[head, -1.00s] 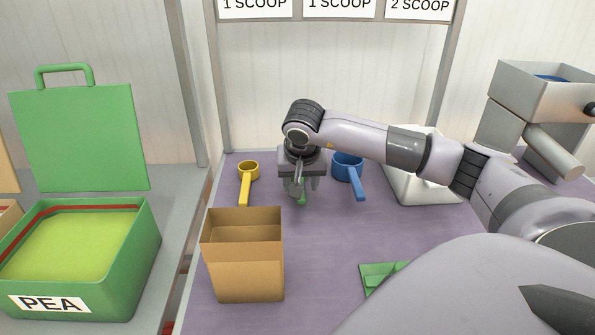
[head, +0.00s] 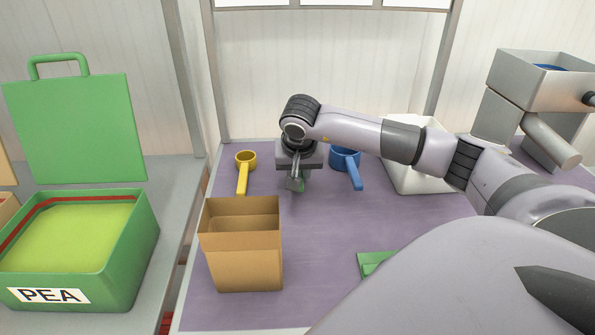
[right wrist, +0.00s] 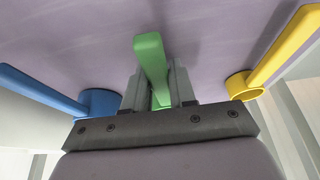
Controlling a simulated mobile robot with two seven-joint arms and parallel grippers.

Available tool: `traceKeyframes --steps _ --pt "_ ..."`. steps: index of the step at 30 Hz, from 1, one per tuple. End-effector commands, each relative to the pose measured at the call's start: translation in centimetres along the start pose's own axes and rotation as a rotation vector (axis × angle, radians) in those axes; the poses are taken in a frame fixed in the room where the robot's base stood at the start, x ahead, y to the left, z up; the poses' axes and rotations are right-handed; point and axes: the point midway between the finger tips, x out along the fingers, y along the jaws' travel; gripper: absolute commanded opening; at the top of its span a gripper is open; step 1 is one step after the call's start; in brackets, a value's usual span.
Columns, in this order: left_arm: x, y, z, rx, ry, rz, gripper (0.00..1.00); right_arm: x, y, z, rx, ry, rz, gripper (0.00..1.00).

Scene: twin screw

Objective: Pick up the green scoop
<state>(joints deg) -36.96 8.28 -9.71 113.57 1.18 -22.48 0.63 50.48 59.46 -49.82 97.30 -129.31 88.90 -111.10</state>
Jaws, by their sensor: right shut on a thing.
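The green scoop (right wrist: 150,55) shows in the right wrist view as a green handle between my right gripper's fingers (right wrist: 160,88). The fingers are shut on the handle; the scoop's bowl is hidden. In the head view my right gripper (head: 296,183) points down at the purple table between the yellow and blue scoops. I cannot tell whether the scoop still touches the table. My left gripper is not in view.
A yellow scoop (head: 243,175) lies left of my right gripper and a blue scoop (head: 347,163) right of it. An open brown box (head: 242,265) stands nearer. A green item (head: 372,262) lies at the front. A green PEA bin (head: 120,270) stands left.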

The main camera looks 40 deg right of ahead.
Motion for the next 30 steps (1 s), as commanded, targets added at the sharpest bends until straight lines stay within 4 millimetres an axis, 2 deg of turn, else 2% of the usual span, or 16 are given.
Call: traceKeyframes --steps 5,8,21,25,30 --pt "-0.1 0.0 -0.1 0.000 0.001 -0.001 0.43 -2.0 -0.1 -0.9 0.001 0.005 -0.003 0.00" --pt "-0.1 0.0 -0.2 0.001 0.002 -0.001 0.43 -3.8 -0.1 -1.7 0.001 0.006 -0.006 0.00" --pt "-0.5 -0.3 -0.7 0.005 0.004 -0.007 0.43 -13.9 -0.1 -5.8 0.002 0.005 -0.005 0.00" --pt "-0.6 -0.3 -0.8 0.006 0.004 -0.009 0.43 -15.9 -0.1 -6.6 0.001 0.003 -0.004 0.00" --pt "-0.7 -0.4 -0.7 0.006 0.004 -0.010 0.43 -17.4 0.0 -7.3 0.001 0.001 -0.001 0.00"
